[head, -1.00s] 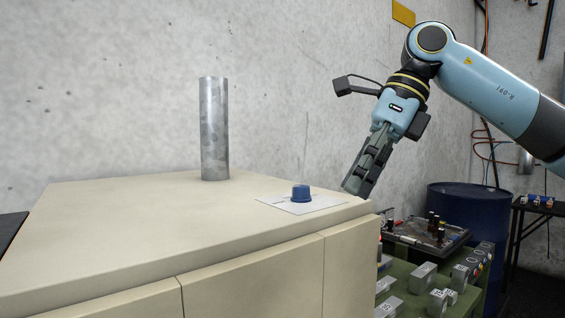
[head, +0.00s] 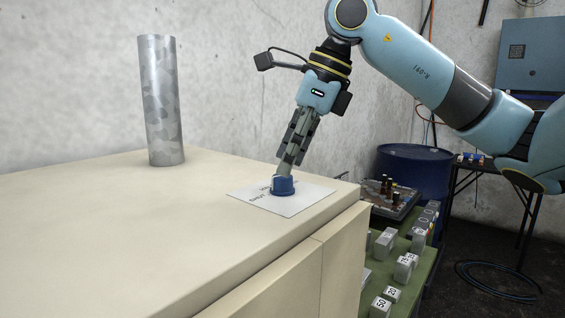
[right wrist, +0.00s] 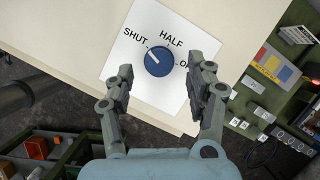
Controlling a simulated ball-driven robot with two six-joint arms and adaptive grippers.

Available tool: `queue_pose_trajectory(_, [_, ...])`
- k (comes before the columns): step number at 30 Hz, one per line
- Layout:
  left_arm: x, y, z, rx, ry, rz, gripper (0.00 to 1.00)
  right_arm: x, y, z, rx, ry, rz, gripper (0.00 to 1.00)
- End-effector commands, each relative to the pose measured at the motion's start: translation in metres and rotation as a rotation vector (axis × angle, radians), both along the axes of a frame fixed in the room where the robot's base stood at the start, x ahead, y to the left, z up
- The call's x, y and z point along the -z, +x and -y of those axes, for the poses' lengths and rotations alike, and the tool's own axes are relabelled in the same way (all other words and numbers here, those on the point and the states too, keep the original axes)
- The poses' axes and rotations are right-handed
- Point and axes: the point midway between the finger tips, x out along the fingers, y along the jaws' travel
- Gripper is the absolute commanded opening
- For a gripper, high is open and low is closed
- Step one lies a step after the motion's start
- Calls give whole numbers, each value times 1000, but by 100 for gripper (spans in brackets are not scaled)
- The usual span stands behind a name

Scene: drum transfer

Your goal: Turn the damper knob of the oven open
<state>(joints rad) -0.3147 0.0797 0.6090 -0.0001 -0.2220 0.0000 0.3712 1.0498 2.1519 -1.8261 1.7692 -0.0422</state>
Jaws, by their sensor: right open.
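The blue damper knob (head: 282,187) sits on a white label plate (head: 300,204) on top of the cream oven (head: 100,215). In the right wrist view the knob (right wrist: 159,61) shows a white pointer line aimed up and left at SHUT; HALF is above it, and a partly hidden word starting with O is at its right. My right gripper (head: 284,168) points down at the knob, its fingertips close to it in the head view. In the right wrist view its fingers (right wrist: 161,72) are spread apart with the knob between and beyond their tips; I cannot tell whether they touch it. My left gripper is not in view.
A grey metal flue pipe (head: 161,100) stands upright on the oven to the left. Beyond the oven's right edge are a green bench (head: 400,262) with several marked grey blocks and a blue drum (head: 415,170). The oven top around the plate is clear.

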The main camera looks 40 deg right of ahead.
Motion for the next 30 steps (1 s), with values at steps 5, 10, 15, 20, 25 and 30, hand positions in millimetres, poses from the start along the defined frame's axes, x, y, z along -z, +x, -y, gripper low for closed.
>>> queue_pose_trajectory(5, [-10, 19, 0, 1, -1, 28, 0, 20, 8, -5, 1, 3, -1, 55])
queue_pose_trajectory(10, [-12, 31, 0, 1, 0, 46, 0, 28, 10, -6, 1, 0, 0, 55])
queue_pose_trajectory(15, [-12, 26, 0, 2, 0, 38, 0, 29, 10, -6, 0, -1, 1, 55])
queue_pose_trajectory(20, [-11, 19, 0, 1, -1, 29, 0, 28, 10, -6, 1, 0, 0, 40])
queue_pose_trajectory(25, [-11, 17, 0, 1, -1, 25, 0, 28, 10, -6, 1, 0, 0, 17])
queue_pose_trajectory(30, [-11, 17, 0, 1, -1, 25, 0, 28, 10, -6, 1, 0, 0, 1])
